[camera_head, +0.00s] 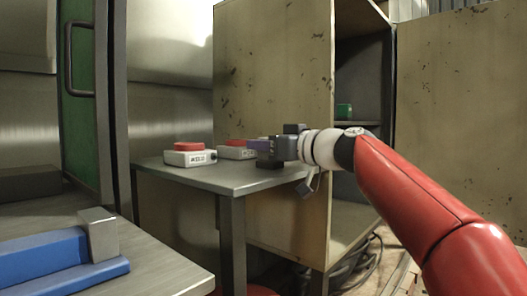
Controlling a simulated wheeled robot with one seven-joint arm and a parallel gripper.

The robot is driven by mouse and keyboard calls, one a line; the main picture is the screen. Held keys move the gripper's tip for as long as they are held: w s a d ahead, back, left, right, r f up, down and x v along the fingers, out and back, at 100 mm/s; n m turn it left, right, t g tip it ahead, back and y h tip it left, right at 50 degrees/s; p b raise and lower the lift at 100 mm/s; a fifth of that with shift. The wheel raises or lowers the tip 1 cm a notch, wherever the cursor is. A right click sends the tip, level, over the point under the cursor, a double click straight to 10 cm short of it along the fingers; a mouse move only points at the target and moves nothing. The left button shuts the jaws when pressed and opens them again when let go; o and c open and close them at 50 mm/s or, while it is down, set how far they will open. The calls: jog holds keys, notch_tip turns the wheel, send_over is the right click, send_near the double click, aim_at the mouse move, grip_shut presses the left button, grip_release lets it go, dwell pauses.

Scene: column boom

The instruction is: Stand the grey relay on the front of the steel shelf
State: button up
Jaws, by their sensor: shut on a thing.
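My gripper (270,148) reaches in from the right and is shut on a small, dark grey thing, which I take to be the grey relay (268,164). The fingers hide much of it, and a purplish part shows just above. The steel shelf (220,182) is a flat metal top on legs at the centre. The gripper is over its right part, close to the right edge. The relay's underside is very near the shelf top; I cannot tell whether it touches.
A tall open cabinet (275,60) rises behind, with a green object (344,111) inside. A blue part (60,262) lies on the near-left bench. The shelf's front is clear.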

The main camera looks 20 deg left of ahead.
jog(key=o, duration=1)
jog(key=shift+r, duration=0.15)
jog(key=shift+b+v, duration=1.75)
jog(key=shift+v, duration=4.25)
